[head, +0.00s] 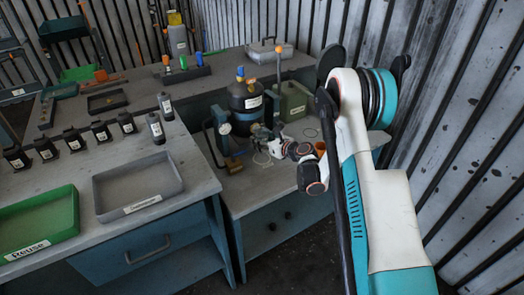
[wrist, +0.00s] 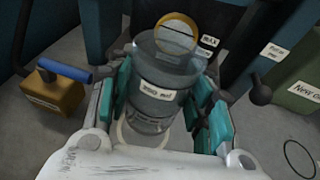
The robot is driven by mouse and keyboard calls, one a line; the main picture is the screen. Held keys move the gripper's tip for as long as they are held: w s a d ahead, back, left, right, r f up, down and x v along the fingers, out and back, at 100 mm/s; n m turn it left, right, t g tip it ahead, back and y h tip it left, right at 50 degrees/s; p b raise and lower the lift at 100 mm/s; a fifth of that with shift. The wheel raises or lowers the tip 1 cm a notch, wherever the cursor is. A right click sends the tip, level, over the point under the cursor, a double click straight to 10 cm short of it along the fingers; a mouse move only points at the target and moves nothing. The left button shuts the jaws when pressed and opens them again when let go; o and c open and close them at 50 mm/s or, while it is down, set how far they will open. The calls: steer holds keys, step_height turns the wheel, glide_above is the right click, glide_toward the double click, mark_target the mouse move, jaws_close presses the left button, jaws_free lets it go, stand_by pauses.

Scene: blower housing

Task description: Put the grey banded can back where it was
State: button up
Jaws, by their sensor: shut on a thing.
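The grey can (wrist: 160,75), with a white label and darker bands, stands upright between the teal fingers of my gripper (wrist: 168,105) in the wrist view. The fingers are shut on it from both sides. A pale ring outline (wrist: 122,138) shows on the bench around the lower end of the can. I cannot tell if the can touches the bench. In the head view my gripper (head: 272,138) is low over the lower bench, in front of the dark tank (head: 246,104), and the can is mostly hidden there.
A brass block with a blue handle (wrist: 58,90) lies left of the can. A green container (wrist: 292,88) and a black knob (wrist: 261,92) are to the right. Another ring outline (wrist: 299,158) is on bare bench. Grey tray (head: 137,187) and green tray (head: 40,224) sit on the left bench.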

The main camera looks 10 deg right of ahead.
step_height(320, 180, down, 4)
steer(key=shift+f+b, duration=0.2)
steer(key=shift+b, duration=0.6)
steer(key=shift+r, duration=0.1)
steer(key=o, duration=1.1)
steer(key=shift+o, duration=0.2)
